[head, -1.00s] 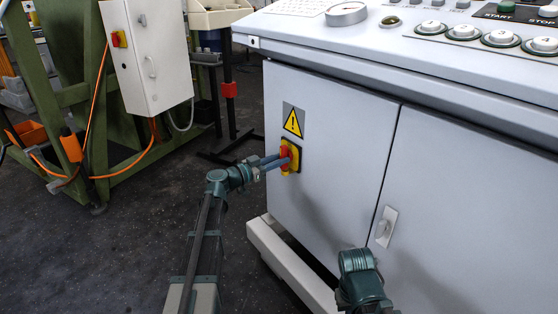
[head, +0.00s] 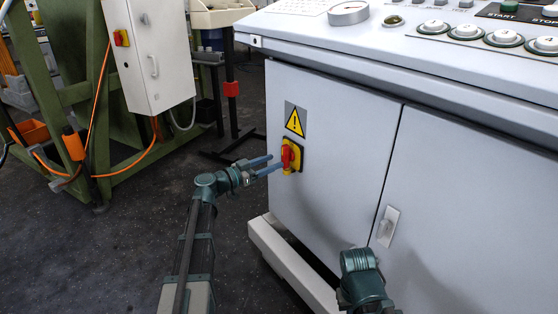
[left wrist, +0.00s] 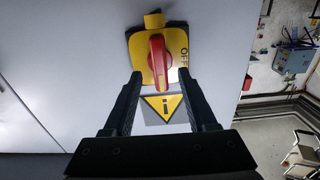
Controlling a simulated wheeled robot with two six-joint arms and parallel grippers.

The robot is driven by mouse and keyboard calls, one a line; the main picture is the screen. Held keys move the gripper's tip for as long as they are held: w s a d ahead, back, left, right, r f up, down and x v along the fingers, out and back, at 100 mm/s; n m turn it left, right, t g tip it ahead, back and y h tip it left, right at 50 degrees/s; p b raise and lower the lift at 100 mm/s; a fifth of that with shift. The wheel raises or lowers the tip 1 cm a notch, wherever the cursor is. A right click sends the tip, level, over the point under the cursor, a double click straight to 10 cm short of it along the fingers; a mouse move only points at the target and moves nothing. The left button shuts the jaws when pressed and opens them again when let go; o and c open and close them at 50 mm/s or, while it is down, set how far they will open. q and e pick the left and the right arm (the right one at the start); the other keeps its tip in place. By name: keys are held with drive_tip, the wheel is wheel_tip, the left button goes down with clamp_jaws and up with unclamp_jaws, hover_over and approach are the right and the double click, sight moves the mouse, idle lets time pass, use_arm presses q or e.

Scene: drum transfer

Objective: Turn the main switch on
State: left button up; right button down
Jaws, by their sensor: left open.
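The main switch is a red handle (head: 287,156) on a yellow plate (head: 295,168), set on the front of the grey cabinet (head: 330,150). In the left wrist view the red handle (left wrist: 159,62) runs about upright in the picture, with the letters OFF at the right side of the yellow plate (left wrist: 177,42). My left gripper (head: 276,163) is open just in front of the switch. In the left wrist view its fingers (left wrist: 160,74) stand apart on either side of the handle's lower end, not closed on it. My right gripper is not visible.
A warning sign (head: 295,119) is above the switch. A door latch (head: 387,226) is to its right. A control panel with buttons (head: 467,33) tops the cabinet. A white base rail (head: 288,262) juts out below. A green frame with a white box (head: 150,50) stands at the left.

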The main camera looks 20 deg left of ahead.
use_arm(q)
drive_tip(key=v, duration=0.9)
drive_tip(key=shift+s+a, duration=0.2)
drive_tip(key=shift+s, duration=0.1)
